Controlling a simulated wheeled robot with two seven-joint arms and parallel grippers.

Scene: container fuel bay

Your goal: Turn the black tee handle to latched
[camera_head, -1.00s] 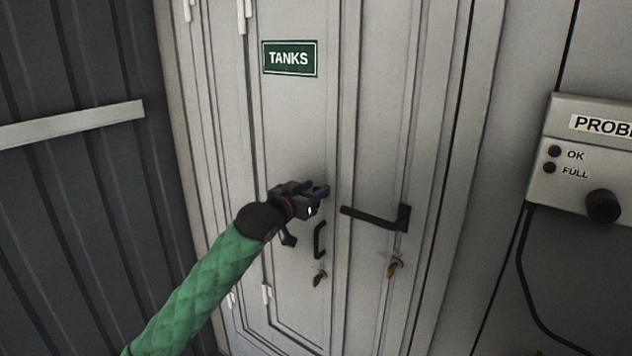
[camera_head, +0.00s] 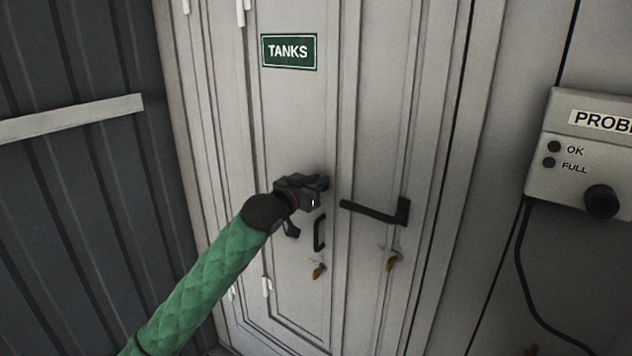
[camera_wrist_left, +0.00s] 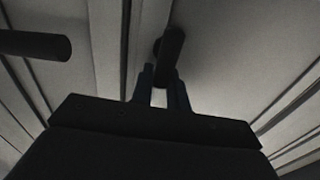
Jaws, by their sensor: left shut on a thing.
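The black tee handle (camera_wrist_left: 173,46) shows in the left wrist view as a dark rounded bar standing out from the pale door. My left gripper (camera_wrist_left: 161,92) is shut on it, with one finger on either side. In the head view my left gripper (camera_head: 319,183) is against the left leaf of the TANKS cabinet (camera_head: 285,120), close to the seam between the leaves. There the gripper hides the tee handle, so its angle cannot be told. My right gripper is not in view.
A black lever handle (camera_head: 374,210) sticks out on the right leaf, close right of my gripper. A black pull handle (camera_head: 319,232) and a brass-coloured key (camera_head: 319,271) are just below. A probe box (camera_head: 585,170) hangs on the right wall.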

